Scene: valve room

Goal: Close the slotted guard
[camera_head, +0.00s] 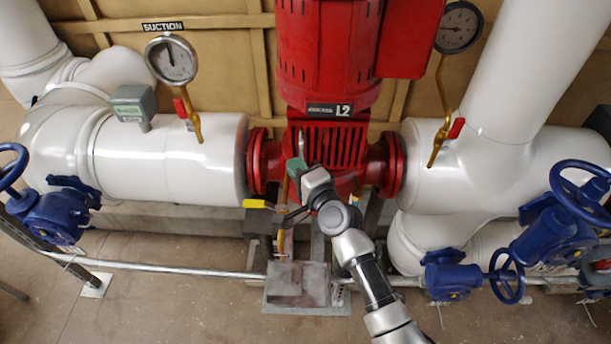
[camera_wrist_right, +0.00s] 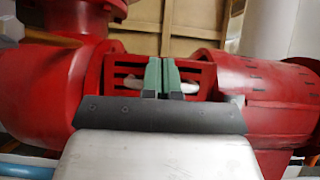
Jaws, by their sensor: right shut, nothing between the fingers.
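The red slotted guard (camera_head: 343,146) is on the pump below the L2 plate, between the two pipe flanges. Its slots run up and down in the head view. In the wrist view the slotted guard (camera_wrist_right: 205,78) shows on both sides of my fingers, turned sideways. My right gripper (camera_head: 297,168) is in front of the guard's lower left part. Its green fingers (camera_wrist_right: 162,76) are together with nothing between them. I cannot tell whether they touch the guard. The gripper and wrist hide part of the guard and its lower edge. My left gripper is not in view.
The red pump motor (camera_head: 328,50) stands above. White pipes (camera_head: 165,160) run to both sides, with gauges (camera_head: 172,60) above. Blue valve handwheels (camera_head: 505,277) are at the lower right and left. A metal rail (camera_head: 170,268) crosses low in front. Some floor is clear at the lower left.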

